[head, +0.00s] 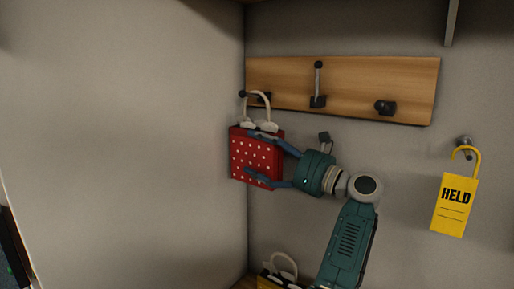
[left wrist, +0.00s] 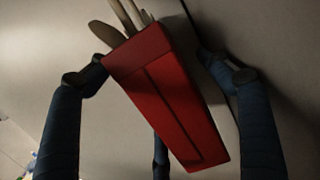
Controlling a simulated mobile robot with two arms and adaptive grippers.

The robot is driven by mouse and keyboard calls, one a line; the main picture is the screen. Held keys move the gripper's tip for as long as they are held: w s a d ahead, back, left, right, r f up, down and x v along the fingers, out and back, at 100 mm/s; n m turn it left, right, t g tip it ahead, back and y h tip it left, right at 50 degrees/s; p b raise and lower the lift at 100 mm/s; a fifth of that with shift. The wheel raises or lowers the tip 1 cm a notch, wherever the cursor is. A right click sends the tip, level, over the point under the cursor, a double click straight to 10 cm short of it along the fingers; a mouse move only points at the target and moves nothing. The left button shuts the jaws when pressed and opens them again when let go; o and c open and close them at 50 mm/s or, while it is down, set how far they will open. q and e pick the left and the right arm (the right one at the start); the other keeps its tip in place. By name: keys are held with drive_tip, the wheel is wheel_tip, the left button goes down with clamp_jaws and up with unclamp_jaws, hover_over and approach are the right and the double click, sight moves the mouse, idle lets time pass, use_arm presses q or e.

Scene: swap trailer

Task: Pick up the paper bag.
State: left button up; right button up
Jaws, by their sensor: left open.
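The paper bag (head: 240,158) is red with white dots and has a pale looped handle. It hangs by this handle at the left end of the wooden hook rail, close to the corner. My left gripper (head: 251,154) is open, reaching in from the right, with fingers above and below in front of the bag. In the left wrist view the bag (left wrist: 165,95) shows its plain red side, tilted, between spread dark blue fingers (left wrist: 165,78). Gaps show beside the fingers; light contact is hard to tell. My right gripper is not in view.
The hook rail (head: 350,82) has dark hooks on the back wall. A yellow "HELD" tag (head: 454,206) hangs from a knob at right. Another bag with a pale handle (head: 284,262) shows at the bottom edge. A plain wall (head: 120,140) stands close at left.

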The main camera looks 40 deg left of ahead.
use_arm(q)
drive_tip(key=shift+s+a+r, duration=0.1)
drive_tip(key=shift+a+r, duration=0.05)
drive_tip(key=shift+a, duration=0.3)
drive_tip(key=shift+s+a+r, duration=0.1)
drive_tip(key=shift+a+r, duration=0.05)
drive_tip(key=shift+a, duration=0.25)
drive_tip(key=shift+a+f, duration=0.2)
drive_tip(key=shift+a, duration=0.3)
drive_tip(key=shift+w+d, duration=0.1)
drive_tip(key=shift+d, duration=0.15)
drive_tip(key=c, duration=1.2)
drive_tip(key=shift+a, duration=0.1)
drive_tip(key=shift+c, duration=0.8)
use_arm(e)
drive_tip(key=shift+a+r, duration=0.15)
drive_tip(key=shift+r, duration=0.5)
use_arm(q)
drive_tip(key=shift+r, duration=0.2)
